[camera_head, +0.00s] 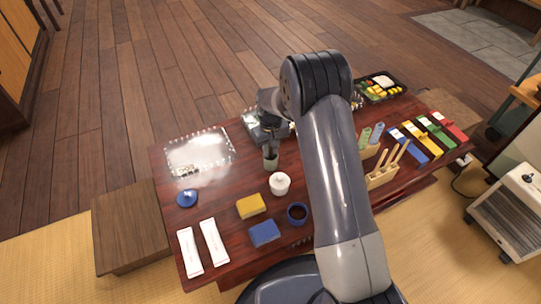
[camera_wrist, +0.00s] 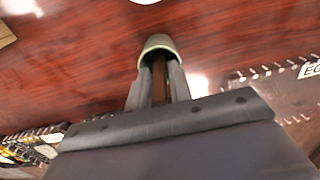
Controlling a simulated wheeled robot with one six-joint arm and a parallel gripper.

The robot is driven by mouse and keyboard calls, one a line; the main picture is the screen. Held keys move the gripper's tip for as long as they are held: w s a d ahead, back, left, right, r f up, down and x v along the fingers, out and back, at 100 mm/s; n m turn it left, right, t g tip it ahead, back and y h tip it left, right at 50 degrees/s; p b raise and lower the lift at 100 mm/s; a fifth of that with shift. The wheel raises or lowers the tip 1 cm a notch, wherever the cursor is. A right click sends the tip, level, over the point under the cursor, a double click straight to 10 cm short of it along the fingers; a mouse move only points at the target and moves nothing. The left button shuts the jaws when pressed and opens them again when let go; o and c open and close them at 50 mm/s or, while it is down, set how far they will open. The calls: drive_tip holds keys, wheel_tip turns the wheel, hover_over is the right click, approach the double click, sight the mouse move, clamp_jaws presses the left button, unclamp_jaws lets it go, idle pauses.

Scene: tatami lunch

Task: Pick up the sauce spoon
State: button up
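A small pale green cup-like thing (camera_head: 271,162) stands on the dark red table (camera_head: 240,178), right below my gripper (camera_head: 270,143). In the wrist view its rounded green end (camera_wrist: 157,43) shows just beyond my fingertips (camera_wrist: 158,70). A brown stick-like strip (camera_wrist: 158,85), perhaps the handle of the sauce spoon, lies between the two fingers. The fingers are close beside it; I cannot tell whether they press on it. The bowl of the spoon is not visible.
A white lidded pot (camera_head: 280,184), a dark blue ring-shaped cup (camera_head: 297,213), a yellow block (camera_head: 251,206) and a blue block (camera_head: 264,233) stand nearby. A clear tray (camera_head: 200,152) lies to the left. Wooden holders (camera_head: 382,178) with sticks stand right of my arm.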

clamp_jaws()
wheel_tip(320, 180, up, 10)
drive_tip(key=p, duration=0.3)
drive_tip(key=shift+p, duration=0.4)
